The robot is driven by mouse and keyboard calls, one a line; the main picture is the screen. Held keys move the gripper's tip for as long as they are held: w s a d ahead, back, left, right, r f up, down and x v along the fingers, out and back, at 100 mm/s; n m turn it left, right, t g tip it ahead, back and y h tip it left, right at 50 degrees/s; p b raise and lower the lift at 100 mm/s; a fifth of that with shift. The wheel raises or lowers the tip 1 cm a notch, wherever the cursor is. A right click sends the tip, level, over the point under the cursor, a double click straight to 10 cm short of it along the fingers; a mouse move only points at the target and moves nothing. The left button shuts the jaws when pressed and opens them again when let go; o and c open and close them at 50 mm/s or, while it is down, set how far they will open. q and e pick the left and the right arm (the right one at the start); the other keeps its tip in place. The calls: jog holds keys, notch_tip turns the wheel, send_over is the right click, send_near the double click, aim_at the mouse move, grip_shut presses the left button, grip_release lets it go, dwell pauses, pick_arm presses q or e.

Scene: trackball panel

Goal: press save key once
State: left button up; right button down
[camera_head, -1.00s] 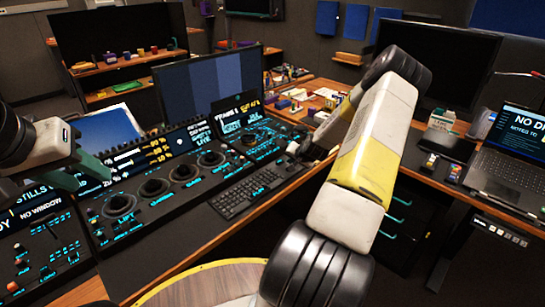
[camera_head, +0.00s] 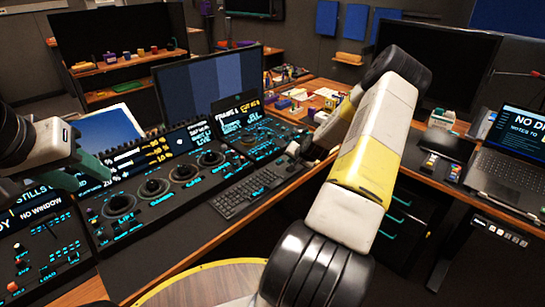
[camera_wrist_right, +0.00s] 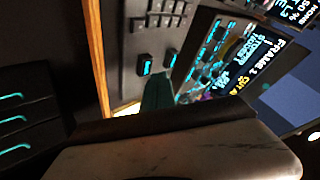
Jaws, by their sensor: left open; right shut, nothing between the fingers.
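Two small dark keys with cyan marks, the left key (camera_wrist_right: 144,65) and the right key (camera_wrist_right: 171,58), stand on the console beside the keyboard in the right wrist view. Their labels are too small to read, so I cannot tell which is the save key. My right gripper (camera_wrist_right: 158,92) is shut and empty, its teal fingertips close below these keys; contact cannot be judged. In the head view my right forearm partly hides that area. My left gripper (camera_head: 82,172) is open and empty over the left part of the console.
The keyboard (camera_head: 258,187) lies on the console, right of the large round dials (camera_head: 184,173). A striped monitor (camera_head: 208,88) stands behind. A laptop (camera_head: 510,160) sits on the right desk. A dark drawer unit (camera_wrist_right: 25,120) shows left in the wrist view.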

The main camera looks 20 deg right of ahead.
jog(key=shift+f, duration=0.1)
dwell(0.7)
jog(key=shift+f, duration=0.3)
jog(key=shift+f, duration=0.55)
dwell(0.9)
jog(key=shift+r, duration=0.95)
jog(key=shift+r, duration=2.5)
